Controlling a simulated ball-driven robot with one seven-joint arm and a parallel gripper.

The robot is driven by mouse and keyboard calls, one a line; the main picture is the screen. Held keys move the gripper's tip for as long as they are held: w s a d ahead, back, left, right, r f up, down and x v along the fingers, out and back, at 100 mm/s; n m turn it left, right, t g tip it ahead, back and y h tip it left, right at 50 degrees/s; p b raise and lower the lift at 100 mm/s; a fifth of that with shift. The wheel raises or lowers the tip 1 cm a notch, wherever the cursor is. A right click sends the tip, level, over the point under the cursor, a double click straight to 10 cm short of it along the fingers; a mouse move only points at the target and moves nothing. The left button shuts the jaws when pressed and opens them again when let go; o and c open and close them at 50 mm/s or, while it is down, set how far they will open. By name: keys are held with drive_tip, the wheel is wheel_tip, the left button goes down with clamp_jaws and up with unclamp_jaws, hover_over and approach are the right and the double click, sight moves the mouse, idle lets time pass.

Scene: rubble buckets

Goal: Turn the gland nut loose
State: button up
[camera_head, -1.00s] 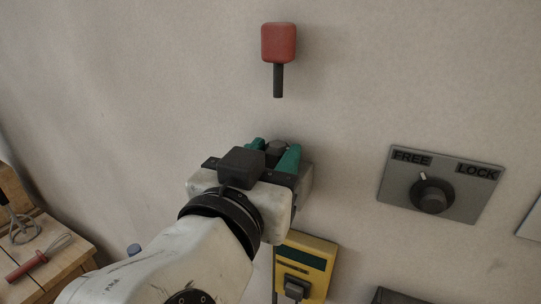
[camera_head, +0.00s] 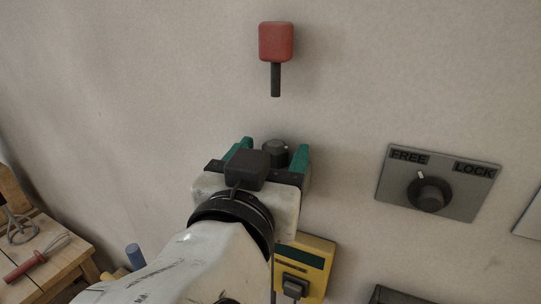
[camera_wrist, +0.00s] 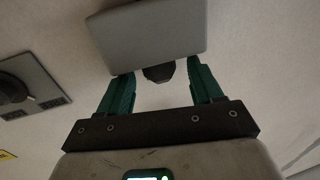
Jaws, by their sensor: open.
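The gland nut appears to be the dark faceted knob (camera_head: 276,152) in front of the pale wall, partly hidden by my gripper. In the wrist view a dark faceted piece (camera_wrist: 159,73), which looks like the same nut, shows between the fingertips, partly covered by a grey box-like body (camera_wrist: 150,30). My gripper (camera_head: 271,147) is open. Its two green fingers stand on either side of the nut, with a visible gap to each in the wrist view (camera_wrist: 161,69). How far the fingertips reach along the nut is hard to tell.
A red block on a dark stem (camera_head: 276,42) is above. A grey FREE/LOCK panel with a dial (camera_head: 462,193) is to the right. A yellow unit (camera_head: 318,248) sits below my gripper. A wooden table (camera_head: 62,262) with a whisk stands lower left.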

drive_tip(key=s+a+b, duration=0.2)
drive_tip(key=s, duration=0.8)
drive_tip(key=shift+s, duration=0.35)
